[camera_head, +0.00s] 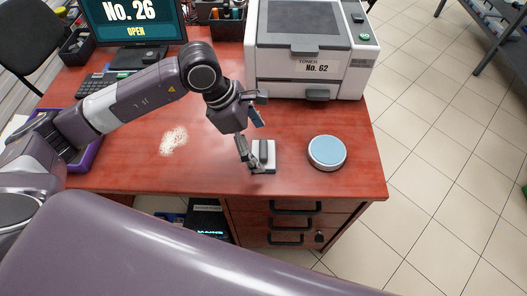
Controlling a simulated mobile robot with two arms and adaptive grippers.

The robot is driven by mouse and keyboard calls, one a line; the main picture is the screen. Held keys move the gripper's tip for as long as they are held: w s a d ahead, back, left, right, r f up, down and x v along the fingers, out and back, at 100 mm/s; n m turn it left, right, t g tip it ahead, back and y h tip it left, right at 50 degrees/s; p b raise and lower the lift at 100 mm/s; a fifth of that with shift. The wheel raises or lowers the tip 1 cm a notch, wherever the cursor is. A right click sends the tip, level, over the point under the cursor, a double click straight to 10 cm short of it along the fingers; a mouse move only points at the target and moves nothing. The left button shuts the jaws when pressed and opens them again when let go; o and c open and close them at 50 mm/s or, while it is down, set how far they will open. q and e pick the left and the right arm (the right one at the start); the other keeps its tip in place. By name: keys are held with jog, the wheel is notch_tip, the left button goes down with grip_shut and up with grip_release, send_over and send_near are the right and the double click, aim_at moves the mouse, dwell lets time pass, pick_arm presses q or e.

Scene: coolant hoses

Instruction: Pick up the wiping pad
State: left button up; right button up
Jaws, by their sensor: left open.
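The wiping pad (268,165) is a small white block with a dark grip on top, lying on the red-brown desk near its front edge. My left gripper (254,142) is open just above and to the left of the pad. One finger hangs down beside the pad's left side, and the other points out farther back. I cannot tell whether the near finger touches the pad. My right gripper does not show.
A whitish powdery patch (173,140) lies on the desk (215,172) to the left. A round blue-topped tin (327,152) stands right of the pad. A printer (305,70) stands behind, with a monitor (128,20) and keyboard (95,86) at the back left.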

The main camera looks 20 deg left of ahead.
aim_at(262, 148)
pick_arm(q)
jog(key=x, duration=0.3)
jog(key=shift+d+f, duration=0.1)
jog(key=shift+f, duration=0.05)
jog(key=shift+c, duration=0.3)
jog(key=c, duration=1.2)
notch_tip(262, 148, up, 20)
jog(key=shift+r+b, duration=0.1)
jog(key=shift+b, duration=0.45)
